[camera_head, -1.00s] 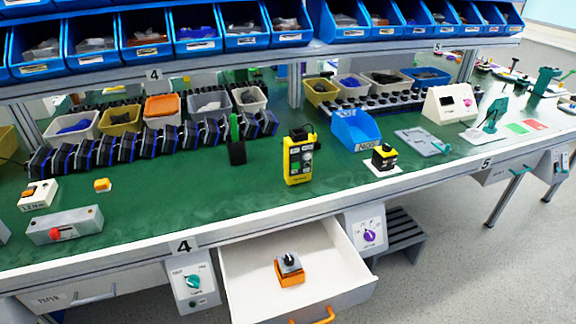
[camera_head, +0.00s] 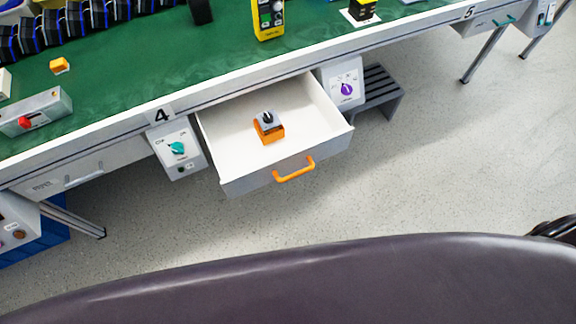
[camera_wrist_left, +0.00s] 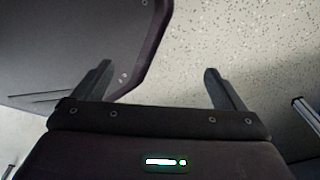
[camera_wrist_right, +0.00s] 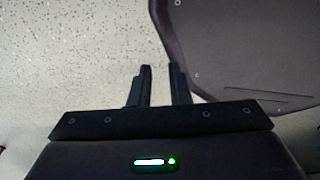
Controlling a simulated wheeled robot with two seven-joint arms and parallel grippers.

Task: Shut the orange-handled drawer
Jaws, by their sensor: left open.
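The orange-handled drawer (camera_head: 234,183) hangs pulled out under the bench front in the head view, between two control panels. Its orange handle (camera_head: 294,169) is on the drawer's front face. Inside lies an orange box with a grey top and a black knob (camera_head: 267,127). My left gripper (camera_wrist_left: 158,70) shows only in its wrist view, open and empty over the pale floor. My right gripper (camera_wrist_right: 160,68) shows only in its wrist view, with its fingers a small gap apart and nothing between them. Neither gripper is seen near the drawer.
A panel with a teal knob (camera_head: 177,148) is left of the drawer, one with a purple knob (camera_head: 346,89) right of it. A dark slatted step (camera_head: 378,95) stands at the right. The floor (camera_head: 400,180) before the drawer is clear. A closed grey-handled drawer (camera_head: 83,175) is farther left.

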